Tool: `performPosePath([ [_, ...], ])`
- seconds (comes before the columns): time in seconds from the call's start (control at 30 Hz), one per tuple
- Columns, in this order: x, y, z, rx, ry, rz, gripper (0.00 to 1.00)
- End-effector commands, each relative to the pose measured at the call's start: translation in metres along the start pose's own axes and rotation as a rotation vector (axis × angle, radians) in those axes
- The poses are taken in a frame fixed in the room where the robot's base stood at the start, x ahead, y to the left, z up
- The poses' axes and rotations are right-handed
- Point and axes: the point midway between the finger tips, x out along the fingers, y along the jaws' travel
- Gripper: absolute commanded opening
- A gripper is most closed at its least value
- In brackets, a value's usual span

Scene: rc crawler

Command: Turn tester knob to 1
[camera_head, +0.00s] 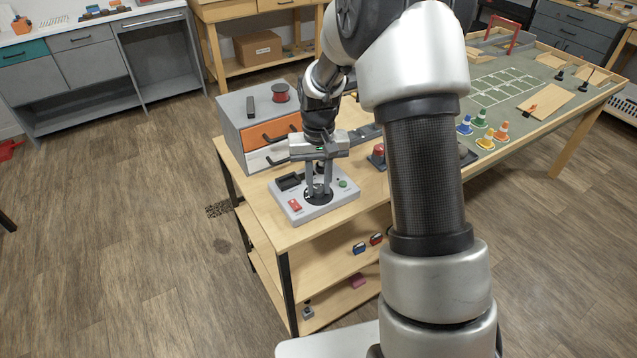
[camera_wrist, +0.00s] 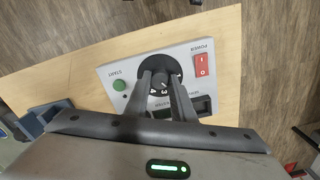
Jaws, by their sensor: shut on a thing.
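The grey tester box (camera_head: 340,199) sits on the wooden table near its front left corner. It has a red power switch (camera_head: 295,204), a green start button (camera_head: 343,183) and a dark slot. Its black dial with white numerals (camera_wrist: 159,73) shows in the wrist view. My gripper (camera_head: 318,192) points down at the dial and is shut on the tester knob (camera_wrist: 160,78), which is mostly hidden between the fingers. In the wrist view my gripper (camera_wrist: 160,85) has its fingertips on both sides of the dial's middle. The numerals 3 and 4 show; the pointer cannot be made out.
A drawer unit (camera_head: 232,125) with an orange drawer stands behind the box, with a red spool (camera_head: 280,92) on top. A red button device (camera_head: 378,153) is to the right. Small cones (camera_head: 502,131) stand on the green mat farther right.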

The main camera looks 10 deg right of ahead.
Motion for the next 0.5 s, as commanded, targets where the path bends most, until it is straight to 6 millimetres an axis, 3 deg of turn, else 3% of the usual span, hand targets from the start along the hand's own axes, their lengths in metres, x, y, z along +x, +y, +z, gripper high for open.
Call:
performPosePath([
  [0.5,-0.0017,0.0001,-0.0008,-0.481,0.003,0.000,0.00],
])
